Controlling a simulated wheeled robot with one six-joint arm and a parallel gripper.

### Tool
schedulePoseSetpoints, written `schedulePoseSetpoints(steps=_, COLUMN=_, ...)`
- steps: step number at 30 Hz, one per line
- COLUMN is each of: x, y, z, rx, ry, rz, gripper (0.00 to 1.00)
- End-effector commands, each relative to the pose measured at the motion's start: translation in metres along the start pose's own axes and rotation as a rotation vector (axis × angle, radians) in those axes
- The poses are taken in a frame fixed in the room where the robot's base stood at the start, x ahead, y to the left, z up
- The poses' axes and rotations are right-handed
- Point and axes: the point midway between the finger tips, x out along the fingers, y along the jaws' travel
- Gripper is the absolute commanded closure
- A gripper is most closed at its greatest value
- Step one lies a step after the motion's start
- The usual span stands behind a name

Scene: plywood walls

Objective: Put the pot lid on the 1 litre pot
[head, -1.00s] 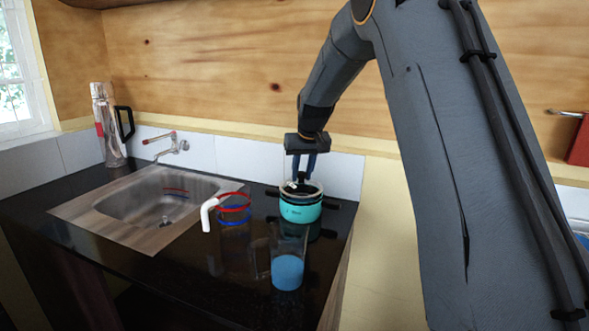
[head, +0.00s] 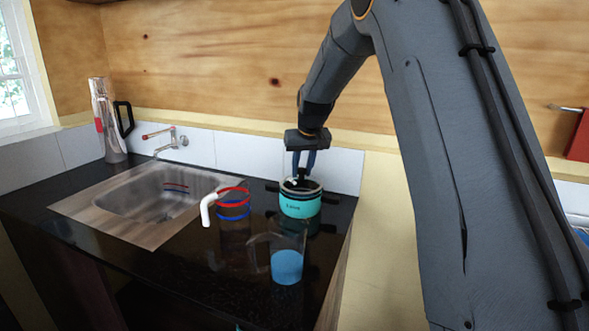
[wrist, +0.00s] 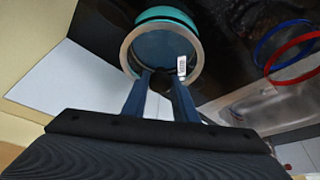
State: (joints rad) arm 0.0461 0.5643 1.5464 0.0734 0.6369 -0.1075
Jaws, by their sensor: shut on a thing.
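The turquoise 1 litre pot (head: 300,206) with dark side handles stands on the black counter near its back right corner. The pot lid (head: 312,187) has a pale rim and sits at the pot's mouth. In the wrist view the lid (wrist: 150,48) shows a metal ring around bluish glass, with a white label beside the knob. A strip of the turquoise pot (wrist: 168,13) shows beyond it. My gripper (head: 302,174) is above the pot, shut on the lid's dark knob; its blue fingers (wrist: 160,85) show in the wrist view. Whether the lid is fully seated is unclear.
A clear jug (head: 235,225) with red and blue bands and a white handle stands left of the pot. A clear measuring cup with blue contents (head: 287,266) stands in front. A sink (head: 165,195), tap (head: 168,139) and flask (head: 108,120) are further left.

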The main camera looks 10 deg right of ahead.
Motion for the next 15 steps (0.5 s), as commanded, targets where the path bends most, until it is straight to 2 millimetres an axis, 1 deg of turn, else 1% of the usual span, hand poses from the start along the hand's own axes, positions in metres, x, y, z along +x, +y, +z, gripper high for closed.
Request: schedulePoseSetpoints(steps=15, x=0.0071, y=0.0000, z=0.0029, rx=0.000, ry=0.001, rz=0.000, gripper=1.00)
